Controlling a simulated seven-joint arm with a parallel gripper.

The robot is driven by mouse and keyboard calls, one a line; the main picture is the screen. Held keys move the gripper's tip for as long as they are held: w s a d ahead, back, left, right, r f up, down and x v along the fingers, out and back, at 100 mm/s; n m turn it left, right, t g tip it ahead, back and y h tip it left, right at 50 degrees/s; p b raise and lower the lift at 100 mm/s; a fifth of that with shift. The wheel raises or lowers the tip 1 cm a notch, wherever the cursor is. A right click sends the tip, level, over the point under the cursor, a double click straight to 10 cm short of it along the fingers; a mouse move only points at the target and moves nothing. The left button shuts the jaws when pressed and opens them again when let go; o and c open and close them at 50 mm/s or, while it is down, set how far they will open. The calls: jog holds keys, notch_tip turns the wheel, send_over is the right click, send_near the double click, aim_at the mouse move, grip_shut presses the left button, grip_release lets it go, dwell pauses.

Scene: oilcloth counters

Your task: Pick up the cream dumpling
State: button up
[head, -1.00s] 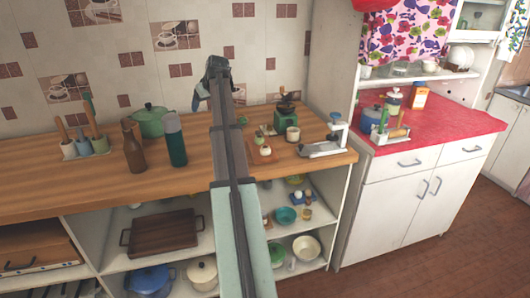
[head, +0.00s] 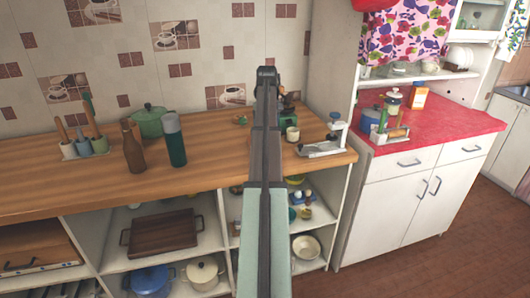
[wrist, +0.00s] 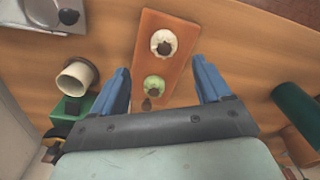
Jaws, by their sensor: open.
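The cream dumpling (wrist: 168,36), pale and round with a dark brown middle, sits on an orange-brown board (wrist: 180,72) in the wrist view. A similar light green piece (wrist: 151,82) sits on the same board, closer to my gripper. My gripper (wrist: 161,66) is open and empty, with its blue fingers over the board and spread to either side of it. The cream dumpling appears just beyond the fingertips, between their lines. In the head view my arm covers the board and both pieces, and the fingers are hidden.
A cream mug (head: 292,134) and a green grinder (head: 289,115) stand right of my arm. A metal clamp device (head: 322,146) is near the counter's right end. A teal bottle (head: 175,145) and a brown bottle (head: 133,150) stand left. Counter between the teal bottle and my arm is mostly clear.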

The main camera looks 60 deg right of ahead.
notch_tip(320, 180, down, 4)
jog(key=shift+r, duration=0.25)
jog(key=shift+w+a+f, duration=0.1)
jog(key=shift+a+f, duration=0.05)
jog(key=shift+f, duration=1.2)
jog(key=shift+w+a+f, duration=0.1)
jog(key=shift+f, duration=1.2)
jog(key=shift+c, duration=0.2)
jog(key=c, duration=0.6)
